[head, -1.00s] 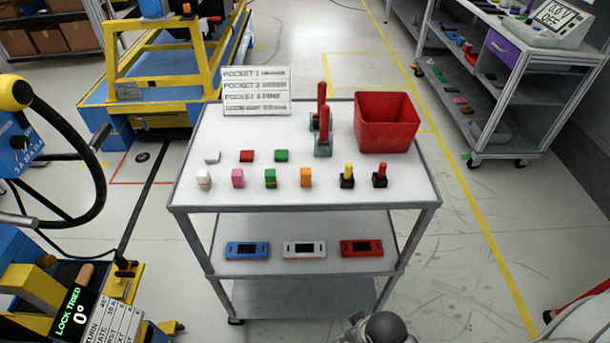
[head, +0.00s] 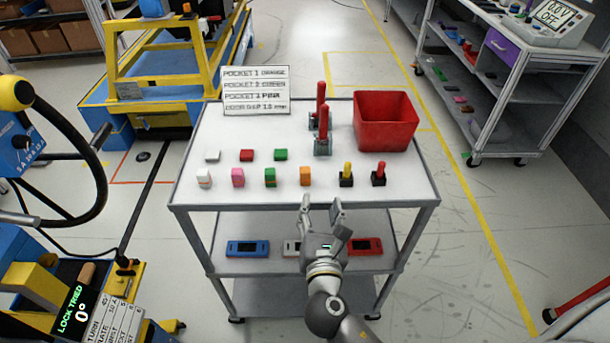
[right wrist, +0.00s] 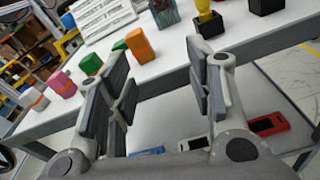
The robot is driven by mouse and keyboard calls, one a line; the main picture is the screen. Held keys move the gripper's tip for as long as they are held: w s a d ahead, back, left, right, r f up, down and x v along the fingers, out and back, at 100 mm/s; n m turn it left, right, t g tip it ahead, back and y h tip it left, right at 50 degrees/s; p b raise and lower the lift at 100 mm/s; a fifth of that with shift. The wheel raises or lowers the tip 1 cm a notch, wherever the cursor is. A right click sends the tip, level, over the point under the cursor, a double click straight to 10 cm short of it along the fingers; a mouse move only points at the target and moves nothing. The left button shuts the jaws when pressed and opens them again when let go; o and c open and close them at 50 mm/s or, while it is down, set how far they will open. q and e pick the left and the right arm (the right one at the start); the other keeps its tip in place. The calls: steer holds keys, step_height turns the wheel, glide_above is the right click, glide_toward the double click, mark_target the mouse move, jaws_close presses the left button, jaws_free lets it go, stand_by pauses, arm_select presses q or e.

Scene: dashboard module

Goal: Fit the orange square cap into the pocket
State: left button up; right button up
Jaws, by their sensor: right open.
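The orange square cap (head: 306,175) stands upright on the cart's white top, in the front row between a green cap and a black piece with a yellow stick. It also shows in the right wrist view (right wrist: 139,45), just beyond the fingers. My right gripper (head: 322,205) is open and empty at the cart's front edge, a little in front of the orange cap and apart from it. Its fingers also show in the right wrist view (right wrist: 160,88). A sign (head: 256,91) at the back lists "Pocket 1 Orange". I cannot make out the pocket. My left gripper is not in view.
Pink (head: 238,177), green (head: 270,177) and white (head: 204,178) caps share the row. Yellow (head: 346,174) and red (head: 379,173) sticks stand to the right. A red bin (head: 386,122) and red levers (head: 323,130) stand behind. Coloured modules (head: 247,248) lie on the lower shelf.

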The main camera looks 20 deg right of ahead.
mark_target(306, 175)
steer(key=w+n, duration=0.1)
steer(key=w, duration=0.1)
steer(key=w+r+n+t, duration=0.1)
steer(key=w+a+n+y, duration=0.1)
steer(key=w, duration=0.1)
steer(key=shift+w+r+p, duration=0.2)
steer(key=shift+w+p, duration=0.1)
steer(key=shift+p, duration=0.1)
steer(key=p+x, duration=0.1)
steer(key=x, duration=0.4)
steer(key=shift+w, duration=0.25)
steer(key=shift+w+d+f, duration=0.1)
steer(key=shift+w+f, duration=0.05)
steer(key=shift+w, duration=0.05)
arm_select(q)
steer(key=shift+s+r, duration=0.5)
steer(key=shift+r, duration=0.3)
arm_select(e)
steer(key=c, duration=0.9)
